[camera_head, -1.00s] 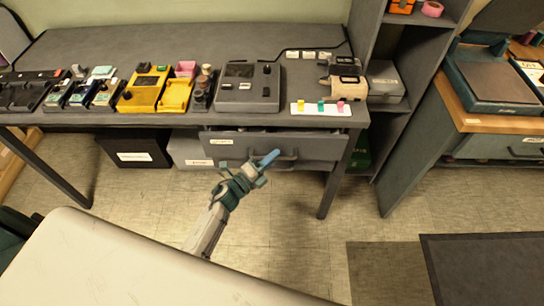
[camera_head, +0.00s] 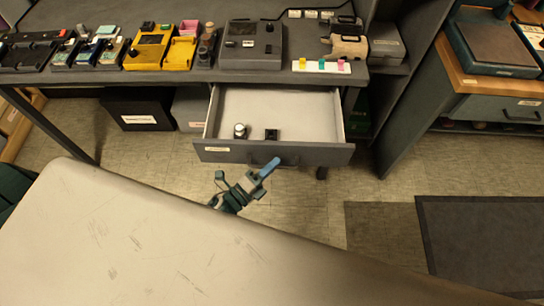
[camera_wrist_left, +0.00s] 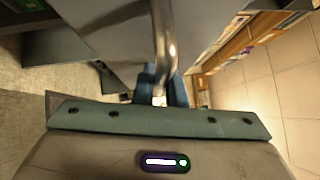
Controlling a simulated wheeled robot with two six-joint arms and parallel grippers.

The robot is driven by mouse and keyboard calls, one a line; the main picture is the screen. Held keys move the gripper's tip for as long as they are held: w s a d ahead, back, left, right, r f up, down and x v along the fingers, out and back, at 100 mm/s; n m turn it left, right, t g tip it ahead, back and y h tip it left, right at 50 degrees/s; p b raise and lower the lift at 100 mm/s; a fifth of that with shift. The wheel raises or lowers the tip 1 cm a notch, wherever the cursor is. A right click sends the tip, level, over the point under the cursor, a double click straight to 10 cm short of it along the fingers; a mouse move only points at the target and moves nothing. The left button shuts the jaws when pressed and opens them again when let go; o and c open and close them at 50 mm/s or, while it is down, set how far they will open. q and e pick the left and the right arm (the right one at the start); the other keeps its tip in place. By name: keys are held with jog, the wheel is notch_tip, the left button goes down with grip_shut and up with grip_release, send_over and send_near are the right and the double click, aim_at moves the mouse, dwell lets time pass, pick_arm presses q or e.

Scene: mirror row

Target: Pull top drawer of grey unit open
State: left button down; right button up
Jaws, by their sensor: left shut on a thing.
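The top drawer (camera_head: 225,153) of the grey unit is pulled well out from under the desk top in the head view. Inside its pale tray lie a small round silver-and-black item (camera_head: 240,131) and a small black block (camera_head: 271,134). My left gripper (camera_head: 270,168) is at the drawer's front, its blue fingertips at the handle (camera_head: 287,160). In the left wrist view the metal handle bar (camera_wrist_left: 163,45) runs down between the fingers, and the gripper (camera_wrist_left: 160,92) is shut on it. My right gripper is in neither view.
The grey desk top (camera_head: 215,72) carries several devices, among them a yellow unit (camera_head: 148,47) and a dark grey box (camera_head: 251,45). A black bin (camera_head: 138,110) stands under the desk. Floor to the right is clear, with a dark mat (camera_head: 480,235).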

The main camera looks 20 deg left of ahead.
pick_arm(q)
jog(key=shift+s, duration=0.15)
jog(key=c, duration=1.5)
grip_release()
